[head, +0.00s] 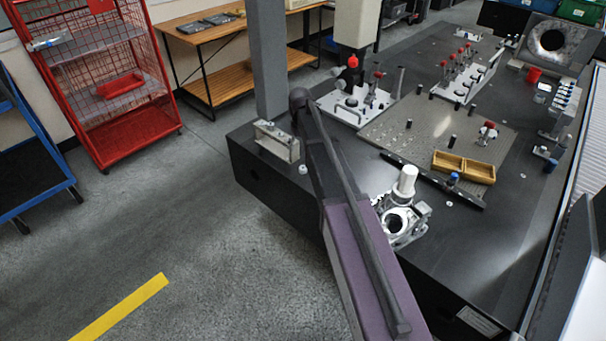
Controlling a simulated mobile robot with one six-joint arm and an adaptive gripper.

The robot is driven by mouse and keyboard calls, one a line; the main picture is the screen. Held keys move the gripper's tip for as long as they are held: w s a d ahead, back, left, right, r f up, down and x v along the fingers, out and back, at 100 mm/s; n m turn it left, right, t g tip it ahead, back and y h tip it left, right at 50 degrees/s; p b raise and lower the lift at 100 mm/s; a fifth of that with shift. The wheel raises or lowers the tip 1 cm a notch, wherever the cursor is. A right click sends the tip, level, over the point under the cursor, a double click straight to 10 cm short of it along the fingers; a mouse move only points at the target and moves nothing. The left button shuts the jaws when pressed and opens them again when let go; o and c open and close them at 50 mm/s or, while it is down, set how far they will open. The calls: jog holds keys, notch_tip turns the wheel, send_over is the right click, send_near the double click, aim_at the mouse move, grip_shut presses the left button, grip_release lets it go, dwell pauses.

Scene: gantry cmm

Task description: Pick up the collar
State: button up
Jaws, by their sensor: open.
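I cannot single out the collar with certainty. A silver ring-shaped part (397,223) with a dark round bore sits near the front edge of the dark table, just right of my arm. A white cylinder (407,180) stands against its back. A tiny pale round piece (303,169) lies near the table's left edge, too small to identify. My purple and dark grey arm links cross the lower middle of the head view and hide part of the table's front edge. My gripper does not show clearly anywhere in this view.
The dark table (465,250) carries a perforated plate (400,130), a wooden tray (465,167), a dark bar (420,177) and several fixtures. A grey post (268,60) rises at its left corner beside a metal block (278,141). A red cage cart (110,80) stands left. Floor is open front left.

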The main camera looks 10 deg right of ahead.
jog(key=b, duration=0.5)
send_over(303, 167)
jog(key=shift+a+f, duration=0.15)
jog(key=shift+f, duration=1.2)
jog(key=shift+a+f, duration=0.15)
jog(key=shift+f, duration=1.2)
jog(key=shift+s+f, duration=0.1)
jog(key=shift+f, duration=0.1)
jog(key=f+b, duration=0.3)
jog(key=shift+d, duration=0.25)
jog(key=shift+f+b, duration=0.95)
jog(key=shift+b, duration=0.1)
jog(key=shift+d, duration=0.1)
jog(key=c, duration=1)
jog(key=shift+o, duration=0.2)
